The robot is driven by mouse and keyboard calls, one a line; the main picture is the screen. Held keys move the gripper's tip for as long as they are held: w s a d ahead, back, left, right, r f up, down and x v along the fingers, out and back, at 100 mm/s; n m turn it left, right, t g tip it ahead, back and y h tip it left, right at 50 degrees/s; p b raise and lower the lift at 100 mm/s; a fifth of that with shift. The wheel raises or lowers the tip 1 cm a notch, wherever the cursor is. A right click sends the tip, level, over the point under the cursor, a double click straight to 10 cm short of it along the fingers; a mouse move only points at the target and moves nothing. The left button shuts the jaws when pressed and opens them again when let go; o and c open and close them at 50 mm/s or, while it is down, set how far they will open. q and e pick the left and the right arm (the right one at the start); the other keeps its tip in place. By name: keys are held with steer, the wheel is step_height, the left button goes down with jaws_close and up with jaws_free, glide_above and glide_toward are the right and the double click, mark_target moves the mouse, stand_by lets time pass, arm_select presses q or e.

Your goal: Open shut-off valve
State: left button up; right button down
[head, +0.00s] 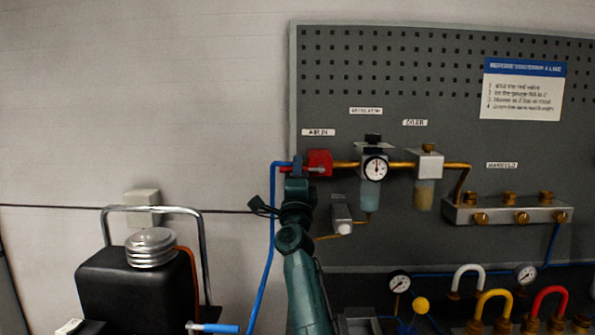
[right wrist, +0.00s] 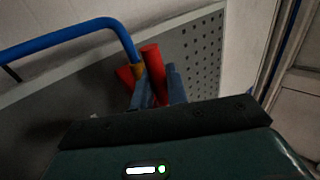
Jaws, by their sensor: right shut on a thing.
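The red shut-off valve (head: 319,158) sits on the left side of the grey pegboard under the "AIR IN" label, at the start of the brass pipe. My right gripper (head: 297,168) reaches up to its left side. In the right wrist view the gripper (right wrist: 158,92) is shut on the valve's red handle (right wrist: 152,62), which stands up between the two blue-grey fingers. Another red part of the valve (right wrist: 126,76) shows behind the left finger. The handle's exact angle to the pipe is hard to tell. My left gripper is not in view.
A blue hose (head: 269,220) runs down close beside my right arm and enters the valve. To the right are a regulator with a gauge (head: 375,168), an oiler (head: 427,165) and a manifold (head: 510,213). A black tank (head: 137,290) stands lower left.

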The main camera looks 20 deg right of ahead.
steer(key=c, duration=1.5)
jaws_free()
steer(key=shift+r, duration=0.1)
steer(key=shift+o, duration=0.2)
steer(key=shift+s+a+f, duration=0.2)
steer(key=shift+s+f, duration=0.15)
steer(key=shift+f, duration=0.05)
steer(key=b+v, duration=0.2)
steer(key=v, duration=1)
steer(key=shift+s, duration=0.1)
